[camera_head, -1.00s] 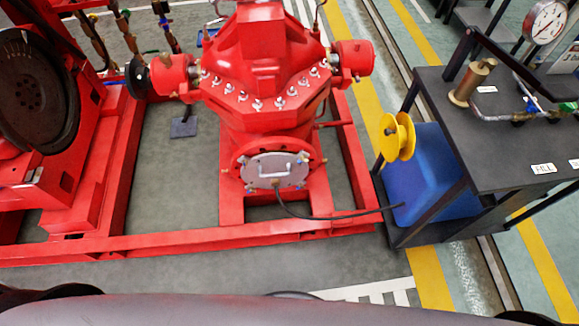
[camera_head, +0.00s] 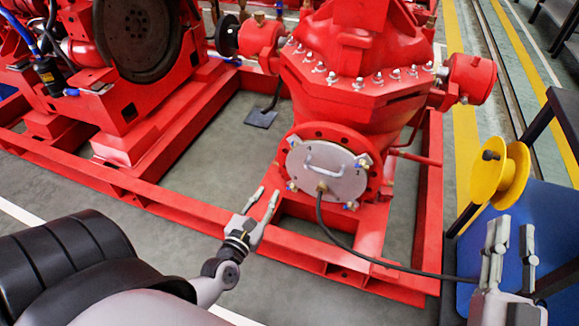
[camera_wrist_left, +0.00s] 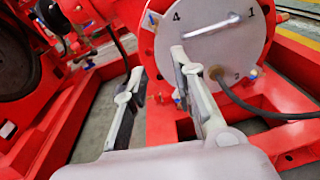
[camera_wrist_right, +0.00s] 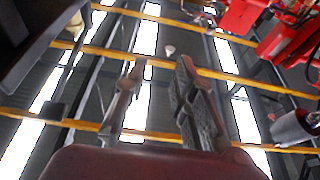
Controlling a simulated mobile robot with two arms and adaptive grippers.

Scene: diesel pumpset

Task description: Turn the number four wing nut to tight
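A round grey cover plate (camera_head: 325,180) with a handle sits on the red pump's front flange. In the left wrist view the plate (camera_wrist_left: 208,50) carries a 4 at its upper left. The number four wing nut (camera_wrist_left: 153,18) is small and bluish beside that 4; it also shows in the head view (camera_head: 291,141). Its exact angle is too small to tell. My left gripper (camera_head: 263,199) is open and empty, in front of and below the plate's left side, apart from the nut. My right gripper (camera_head: 512,242) is open and empty at the right, near the yellow reel.
A black cable (camera_head: 335,238) runs from the plate toward the right. The yellow reel (camera_head: 498,172) and blue box (camera_head: 555,215) stand at the right. The red base frame (camera_head: 150,195) surrounds the pump.

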